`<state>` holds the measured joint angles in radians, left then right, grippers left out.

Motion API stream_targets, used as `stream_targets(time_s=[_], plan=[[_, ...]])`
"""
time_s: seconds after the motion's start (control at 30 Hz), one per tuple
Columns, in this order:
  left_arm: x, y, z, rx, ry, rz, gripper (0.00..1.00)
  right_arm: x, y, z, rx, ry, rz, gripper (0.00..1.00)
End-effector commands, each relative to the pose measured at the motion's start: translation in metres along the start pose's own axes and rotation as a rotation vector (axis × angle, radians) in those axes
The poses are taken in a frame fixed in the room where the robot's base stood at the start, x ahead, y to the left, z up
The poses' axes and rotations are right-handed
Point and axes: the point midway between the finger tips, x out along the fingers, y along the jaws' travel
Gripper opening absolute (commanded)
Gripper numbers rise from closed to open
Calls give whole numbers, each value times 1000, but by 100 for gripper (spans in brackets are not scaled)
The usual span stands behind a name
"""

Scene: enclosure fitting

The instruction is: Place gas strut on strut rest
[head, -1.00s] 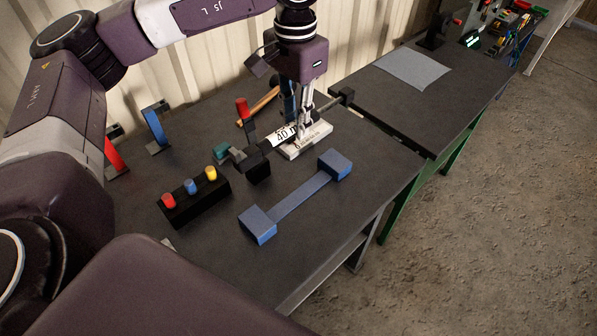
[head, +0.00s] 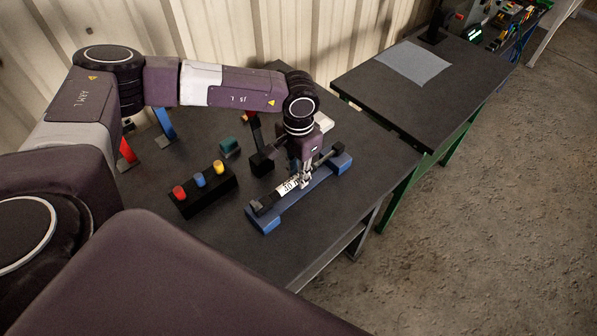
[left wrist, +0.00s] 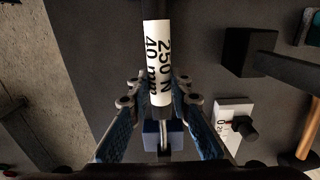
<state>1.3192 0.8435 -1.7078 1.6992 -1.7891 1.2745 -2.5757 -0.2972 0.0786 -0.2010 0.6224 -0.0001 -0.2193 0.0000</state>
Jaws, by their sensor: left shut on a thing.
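The gas strut (head: 288,187) is a dark cylinder with a white label and a thin rod with dark end pieces. My left gripper (head: 306,180) is shut on it near the label. In the left wrist view the label (left wrist: 158,62) reads 250 N and 40 mm, between the fingers (left wrist: 155,95). The blue strut rest (head: 291,206) is a bar with a block at each end. The strut lies lengthwise over it, roughly parallel, its ends near the two blocks. I cannot tell whether it touches them. A blue block (left wrist: 151,139) shows behind the strut in the left wrist view.
A black rack (head: 208,195) with red, blue and yellow knobs stands left of the rest. A black block (head: 262,166), a teal piece (head: 229,147) and a white block (head: 324,122) stand behind. A second table (head: 445,90) with a grey mat (head: 413,62) is at right.

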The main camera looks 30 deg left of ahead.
Motion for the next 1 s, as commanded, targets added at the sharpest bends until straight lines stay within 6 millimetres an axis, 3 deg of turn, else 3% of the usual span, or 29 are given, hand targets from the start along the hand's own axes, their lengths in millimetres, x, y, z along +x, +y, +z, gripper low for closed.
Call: stream_targets(time_s=[0.43, 0.47, 0.6, 1.0], plan=[[9, 0, 0, 0, 1, 1, 0, 4, -4, 4, 1, -6, -4, 39], [8, 0, 0, 0, 0, 0, 22, 2, -4, 4, 1, -6, -4, 39], [8, 0, 0, 0, 0, 0, 36, 2, -2, 5, 0, -8, -2, 39], [1, 0, -1, 0, 3, 0, 36, 2, 2, 6, 0, -9, 3, 39]])
